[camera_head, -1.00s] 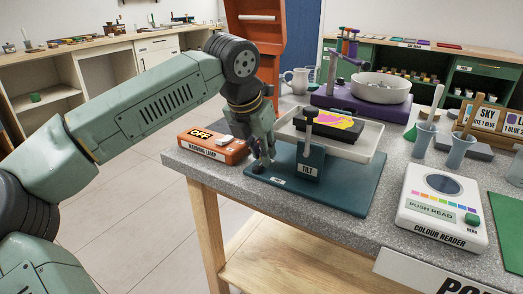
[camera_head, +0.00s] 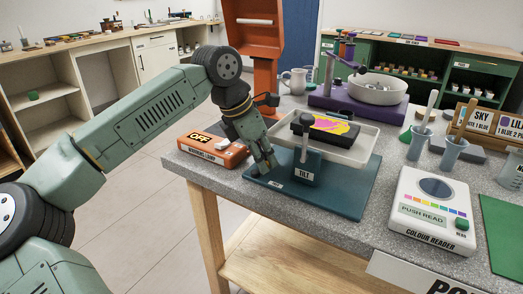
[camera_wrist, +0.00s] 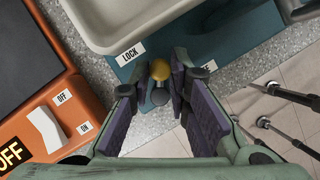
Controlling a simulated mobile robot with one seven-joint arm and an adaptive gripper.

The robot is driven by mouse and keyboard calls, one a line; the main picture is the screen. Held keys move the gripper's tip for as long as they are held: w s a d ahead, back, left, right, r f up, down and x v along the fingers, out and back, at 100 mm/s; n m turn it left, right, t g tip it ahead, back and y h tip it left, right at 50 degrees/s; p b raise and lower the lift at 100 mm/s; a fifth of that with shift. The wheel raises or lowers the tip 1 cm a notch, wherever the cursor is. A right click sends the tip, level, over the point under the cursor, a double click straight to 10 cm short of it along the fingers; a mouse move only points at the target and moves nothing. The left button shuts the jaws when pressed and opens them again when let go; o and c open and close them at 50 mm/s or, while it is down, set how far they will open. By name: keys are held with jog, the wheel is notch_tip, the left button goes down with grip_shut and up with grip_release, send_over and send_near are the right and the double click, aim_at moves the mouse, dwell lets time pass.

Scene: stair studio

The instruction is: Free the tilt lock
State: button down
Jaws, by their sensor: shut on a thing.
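The tilt stand has a blue base (camera_head: 340,200) with a TILT label and an upright lever topped by a dark knob (camera_head: 302,122). It carries a pale tray (camera_head: 350,155) holding a dark panel with a yellow and pink patch (camera_head: 335,127). In the wrist view, a yellow ball knob (camera_wrist: 160,69) on a grey stem stands beside the LOCK label (camera_wrist: 130,52), near the corner of the base. My gripper (camera_head: 265,168) is down at the left corner of the base. Its purple-padded fingers (camera_wrist: 160,88) are shut on the lock knob's stem, one on each side. The head view hides the knob behind the fingers.
The colour reader (camera_head: 435,210) is at the right. A purple stand with a white bowl (camera_head: 380,88) is behind. The table's front edge is close to my gripper.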

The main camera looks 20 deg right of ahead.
jog(key=m+g+p, duration=0.1)
jog(key=m, duration=0.1)
jog(key=m+p, duration=0.1)
jog(key=m, duration=0.1)
jog(key=shift+s+r+m+g, duration=0.15)
jog(key=shift+s+m+g, duration=0.15)
jog(key=shift+s+g, duration=0.1)
jog(key=shift+s+a+m+g+y+p, duration=0.1)
jog(key=shift+m+g+p, duration=0.15)
jog(key=shift+m, duration=0.4)
jog(key=shift+s+m+g+y+p, duration=0.1)
jog(key=shift+s+m+g+p, duration=0.15)
jog(key=shift+m, duration=0.35)
jog(key=shift+a+m+g+y+p, duration=0.1)
jog(key=shift+m+g+p, duration=0.15)
jog(key=shift+m, duration=0.4)
jog(key=c, duration=1.5)
grip_release()
jog(key=v, duration=1.1)
jog(key=shift+r, duration=0.4)
